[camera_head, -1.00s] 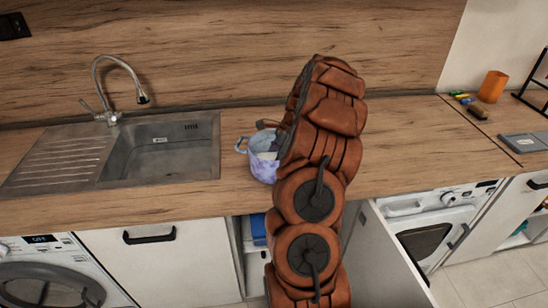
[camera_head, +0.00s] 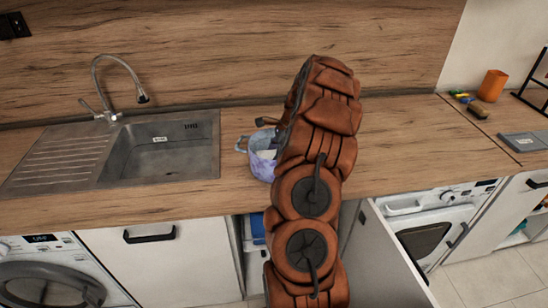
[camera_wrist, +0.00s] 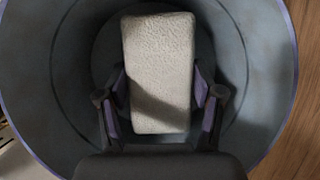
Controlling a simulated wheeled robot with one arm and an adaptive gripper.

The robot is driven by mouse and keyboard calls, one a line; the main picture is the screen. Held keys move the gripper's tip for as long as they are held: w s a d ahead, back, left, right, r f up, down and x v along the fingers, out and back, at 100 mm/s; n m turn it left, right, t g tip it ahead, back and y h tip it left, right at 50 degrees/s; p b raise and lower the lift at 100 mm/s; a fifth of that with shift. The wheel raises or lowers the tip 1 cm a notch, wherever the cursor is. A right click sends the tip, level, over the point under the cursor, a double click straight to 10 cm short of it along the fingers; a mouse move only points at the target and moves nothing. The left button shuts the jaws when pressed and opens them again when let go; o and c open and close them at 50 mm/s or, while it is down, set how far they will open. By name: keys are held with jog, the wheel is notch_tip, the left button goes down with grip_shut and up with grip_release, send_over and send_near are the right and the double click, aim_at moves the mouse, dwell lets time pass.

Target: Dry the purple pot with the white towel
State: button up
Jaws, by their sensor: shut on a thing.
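The purple pot (camera_head: 262,168) stands on the wooden counter just right of the sink, with my arm hiding its right side. In the wrist view its grey-blue inside (camera_wrist: 75,80) surrounds my gripper. My gripper (camera_wrist: 160,95) points down into the pot and is shut on the white towel (camera_wrist: 160,45), a folded, textured block. A bit of the towel also shows inside the pot in the head view (camera_head: 267,154). The towel is over the pot's bottom; whether it touches the bottom I cannot tell.
A steel sink (camera_head: 165,150) with a tap (camera_head: 115,85) lies left of the pot. A cabinet door (camera_head: 375,255) stands open below.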

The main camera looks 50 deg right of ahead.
jog(key=shift+s+a, duration=0.7)
jog(key=shift+s, duration=0.2)
jog(key=shift+w+d, duration=0.75)
jog(key=shift+w, duration=0.25)
jog(key=shift+s+a, duration=0.75)
jog(key=shift+s, duration=0.25)
jog(key=shift+w, duration=0.1)
jog(key=shift+w+d, duration=0.7)
jog(key=shift+w, duration=0.2)
jog(key=shift+s, duration=0.1)
dwell(0.5)
